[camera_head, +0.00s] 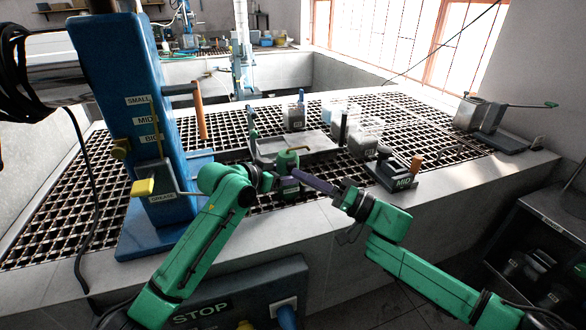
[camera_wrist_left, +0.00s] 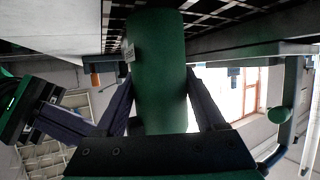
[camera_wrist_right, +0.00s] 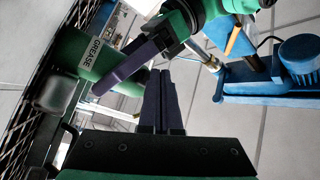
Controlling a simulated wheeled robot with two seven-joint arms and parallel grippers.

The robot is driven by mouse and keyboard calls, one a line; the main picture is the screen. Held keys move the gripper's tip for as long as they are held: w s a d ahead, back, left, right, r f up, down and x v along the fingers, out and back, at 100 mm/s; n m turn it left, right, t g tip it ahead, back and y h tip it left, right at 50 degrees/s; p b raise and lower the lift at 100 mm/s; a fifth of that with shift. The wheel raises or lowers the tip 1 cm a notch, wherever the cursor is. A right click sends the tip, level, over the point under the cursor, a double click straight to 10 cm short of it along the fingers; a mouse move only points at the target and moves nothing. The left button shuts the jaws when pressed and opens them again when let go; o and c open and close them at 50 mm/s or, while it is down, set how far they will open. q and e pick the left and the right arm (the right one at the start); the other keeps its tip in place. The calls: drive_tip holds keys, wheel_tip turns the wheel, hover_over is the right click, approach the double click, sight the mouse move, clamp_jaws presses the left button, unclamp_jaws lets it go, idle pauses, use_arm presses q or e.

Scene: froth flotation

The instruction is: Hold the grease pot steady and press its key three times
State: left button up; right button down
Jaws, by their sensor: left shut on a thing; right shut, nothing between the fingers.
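The green grease pot (camera_head: 287,161) stands on the grating's near edge in the head view. My left gripper (camera_head: 272,182) is shut on it; in the left wrist view its fingers (camera_wrist_left: 160,100) lie on both sides of the green body (camera_wrist_left: 158,60). In the right wrist view the pot (camera_wrist_right: 72,50) shows its GREASE label, with a left finger across it. My right gripper (camera_head: 308,180) is shut and empty, close to the pot's right side; its fingertips (camera_wrist_right: 160,75) appear apart from the pot. I cannot make out the key for certain; a grey rounded block (camera_wrist_right: 52,92) shows beside the pot.
A blue column (camera_head: 120,90) with SMALL, MID and BIG labels and a yellow-ended lever (camera_head: 143,187) stands left. A MID-labelled device (camera_head: 400,177) stands to the right.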

drive_tip(key=shift+s, duration=0.2)
idle(0.4)
drive_tip(key=shift+w+a, duration=0.1)
drive_tip(key=shift+w, duration=0.35)
drive_tip(key=shift+w+a, duration=0.15)
drive_tip(key=shift+w, duration=0.35)
idle(0.5)
drive_tip(key=shift+s+d, duration=0.3)
drive_tip(key=shift+s, duration=0.65)
drive_tip(key=shift+w+a, duration=0.15)
drive_tip(key=shift+w, duration=0.3)
